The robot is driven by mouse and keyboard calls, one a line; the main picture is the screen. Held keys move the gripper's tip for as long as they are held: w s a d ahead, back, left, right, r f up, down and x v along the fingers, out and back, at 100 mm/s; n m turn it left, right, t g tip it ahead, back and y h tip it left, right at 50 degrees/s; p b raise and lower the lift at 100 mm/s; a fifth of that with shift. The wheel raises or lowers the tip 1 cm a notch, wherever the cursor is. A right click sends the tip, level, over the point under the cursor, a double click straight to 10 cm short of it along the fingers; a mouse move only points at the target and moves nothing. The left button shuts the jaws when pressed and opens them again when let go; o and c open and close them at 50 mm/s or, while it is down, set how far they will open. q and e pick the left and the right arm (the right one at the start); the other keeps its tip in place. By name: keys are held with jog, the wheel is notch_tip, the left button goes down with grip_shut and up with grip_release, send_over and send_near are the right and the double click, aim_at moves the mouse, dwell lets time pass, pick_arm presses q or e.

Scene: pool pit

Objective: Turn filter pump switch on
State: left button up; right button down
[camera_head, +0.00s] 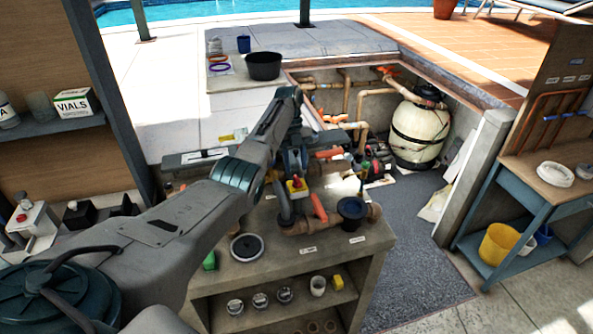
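My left arm reaches in from the left and bends down over the wooden workbench (325,247). My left gripper (293,180) is at the back of this bench, small and dark among pipe fittings, so its finger gap is unclear. A grey box with a red part (32,222) stands at the far left. No switch is clearly marked as the filter pump's. My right gripper is out of view.
A pale filter tank (420,133) stands in the pit among copper-coloured pipes (362,105). The bench holds a dark round lid (247,247) and a pipe with a black-rimmed opening (353,210). A blue table (540,195) is at right. Grey floor (425,270) between them is clear.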

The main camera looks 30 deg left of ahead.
pick_arm(q)
jog(key=v, duration=0.6)
jog(key=shift+a+r, duration=0.2)
jog(key=shift+r, duration=0.15)
jog(key=shift+w, duration=0.1)
